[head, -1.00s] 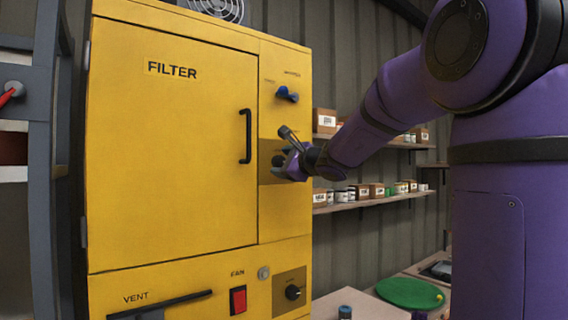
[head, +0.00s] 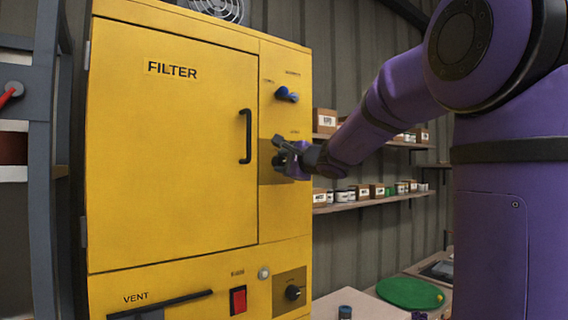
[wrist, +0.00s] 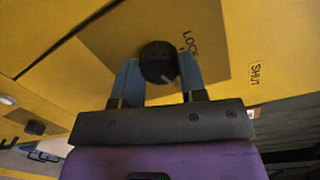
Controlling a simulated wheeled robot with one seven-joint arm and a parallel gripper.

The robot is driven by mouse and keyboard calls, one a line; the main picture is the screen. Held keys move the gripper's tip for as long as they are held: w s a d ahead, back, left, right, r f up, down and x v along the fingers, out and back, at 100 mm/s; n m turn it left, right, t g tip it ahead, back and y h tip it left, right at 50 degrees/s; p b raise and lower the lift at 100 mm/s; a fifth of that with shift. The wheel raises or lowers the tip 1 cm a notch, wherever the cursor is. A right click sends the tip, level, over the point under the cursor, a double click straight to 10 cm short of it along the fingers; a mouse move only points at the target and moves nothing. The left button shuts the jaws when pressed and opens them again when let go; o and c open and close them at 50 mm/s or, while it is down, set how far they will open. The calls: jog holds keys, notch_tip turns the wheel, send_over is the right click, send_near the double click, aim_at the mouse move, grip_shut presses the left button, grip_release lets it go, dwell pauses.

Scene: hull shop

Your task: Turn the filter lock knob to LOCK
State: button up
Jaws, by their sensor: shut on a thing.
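The filter lock knob (wrist: 158,60) is black and round, on a brownish plate (wrist: 100,38) on the yellow cabinet. In the wrist view the word LOCK is printed to its upper right, and a pale mark shows at the knob's lower right edge, not at the word. My gripper (wrist: 160,78) has one blue-grey finger on each side of the knob and is shut on it. In the head view my gripper (head: 284,157) reaches the plate from the right and largely hides the knob.
A red FAN switch (head: 238,300) and another black knob (head: 293,293) are below. Shelves with boxes (head: 325,120) stand behind my arm.

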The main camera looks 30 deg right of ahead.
jog(key=n, duration=0.7)
jog(key=shift+g, duration=0.3)
jog(key=n+h, duration=0.1)
jog(key=n, duration=0.2)
jog(key=shift+a, duration=0.1)
jog(key=shift+n, duration=1.7)
jog(key=shift+f, duration=0.1)
jog(key=o, duration=0.9)
jog(key=shift+s, duration=0.15)
